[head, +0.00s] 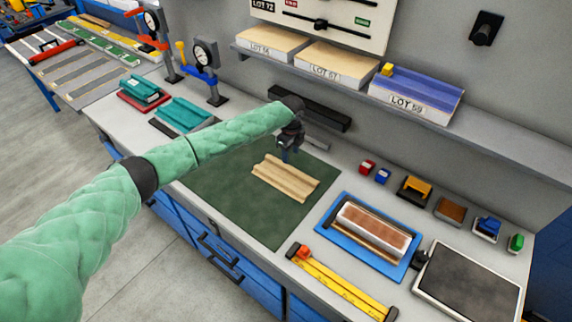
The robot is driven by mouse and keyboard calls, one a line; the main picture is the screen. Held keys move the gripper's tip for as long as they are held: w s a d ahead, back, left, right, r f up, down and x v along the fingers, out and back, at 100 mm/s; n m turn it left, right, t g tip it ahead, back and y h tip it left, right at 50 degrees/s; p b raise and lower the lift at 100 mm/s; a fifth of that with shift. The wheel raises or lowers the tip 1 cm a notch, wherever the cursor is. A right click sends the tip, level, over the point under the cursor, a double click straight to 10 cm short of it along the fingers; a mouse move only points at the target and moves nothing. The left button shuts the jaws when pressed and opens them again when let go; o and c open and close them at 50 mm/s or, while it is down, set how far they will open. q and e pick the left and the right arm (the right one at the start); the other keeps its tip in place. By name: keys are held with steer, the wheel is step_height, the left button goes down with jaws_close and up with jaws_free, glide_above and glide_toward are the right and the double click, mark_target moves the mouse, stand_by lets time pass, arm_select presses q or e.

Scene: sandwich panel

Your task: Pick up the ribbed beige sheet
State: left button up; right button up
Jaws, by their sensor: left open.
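The ribbed beige sheet (285,178) lies flat on the dark green mat (238,205), near the mat's middle, with its ridges running lengthwise. My left arm, in a pale green quilted sleeve, reaches in from the left across the mat. My left gripper (287,155) is at the end of that arm, pointing down, above or just behind the far left edge of the sheet. It is dark and small in the picture, so I cannot tell whether its fingertips touch the sheet. It is open. My right gripper does not show.
A blue tray (335,237) with a brown and silver block stands right of the mat. A yellow ruler (340,285) lies in front of it, and a dark plate (465,285) at the right. A shelf (470,130) with LOT boxes hangs behind. Gauge stands (213,85) stand at the left.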

mark_target(290, 169)
arm_select(q)
steer(key=shift+w+d+f, duration=0.1)
steer(key=shift+w+f, duration=0.05)
steer(key=shift+w, duration=0.1)
steer(key=shift+s+f, duration=0.15)
steer(key=shift+s, duration=0.05)
steer(key=shift+s+f+b, duration=0.2)
steer(key=shift+s+b, duration=0.1)
steer(key=shift+s, duration=0.35)
step_height(290, 169, down, 6)
steer(key=b, duration=0.2)
steer(key=shift+w+r+b, duration=0.15)
steer(key=shift+r+b, duration=0.1)
steer(key=shift+b, duration=0.1)
steer(key=shift+f, duration=0.15)
steer(key=c, duration=0.4)
jaws_close()
